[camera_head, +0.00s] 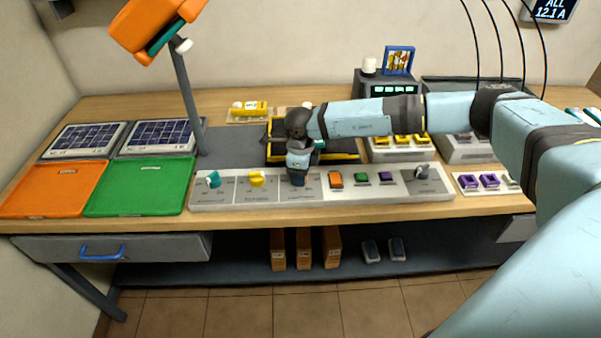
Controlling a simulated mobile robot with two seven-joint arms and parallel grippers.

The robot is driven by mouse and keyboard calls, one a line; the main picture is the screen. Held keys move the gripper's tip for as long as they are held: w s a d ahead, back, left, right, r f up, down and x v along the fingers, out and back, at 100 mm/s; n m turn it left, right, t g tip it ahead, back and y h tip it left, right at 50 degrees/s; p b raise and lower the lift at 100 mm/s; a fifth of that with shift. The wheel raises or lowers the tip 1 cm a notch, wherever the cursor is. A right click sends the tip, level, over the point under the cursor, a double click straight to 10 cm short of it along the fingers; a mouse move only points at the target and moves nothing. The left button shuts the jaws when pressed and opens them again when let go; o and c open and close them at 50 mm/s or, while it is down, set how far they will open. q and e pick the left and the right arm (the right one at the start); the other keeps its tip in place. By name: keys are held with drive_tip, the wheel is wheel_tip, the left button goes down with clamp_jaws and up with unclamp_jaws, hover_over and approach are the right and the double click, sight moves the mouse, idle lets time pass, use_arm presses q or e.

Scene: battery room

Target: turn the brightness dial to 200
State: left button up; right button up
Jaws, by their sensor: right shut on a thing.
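The pale control panel (320,201) lies along the front of the workbench. It carries a teal knob (213,180) and a yellow knob (257,179) at its left, and a grey knob (422,172) at its right end. My right gripper (298,181) points down onto the panel section between the yellow knob and the orange button. It is shut on a dial there, taken to be the brightness dial; gripper and wrist hide the dial and its pointer. The panel's labels and scale are too small to read. My left gripper is not in view.
Orange (335,180), green (361,177) and purple (386,176) buttons sit right of my gripper. A lamp (184,95) rises behind the panel's left end. Orange (50,191) and green (136,192) trays lie left. A black-yellow tray (345,156) lies behind my wrist.

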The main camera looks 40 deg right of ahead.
idle(0.3)
drive_tip(key=o, duration=0.9)
wheel_tip(320, 180, up, 14)
drive_tip(key=shift+f+b, duration=0.1)
drive_tip(key=shift+b, duration=0.4)
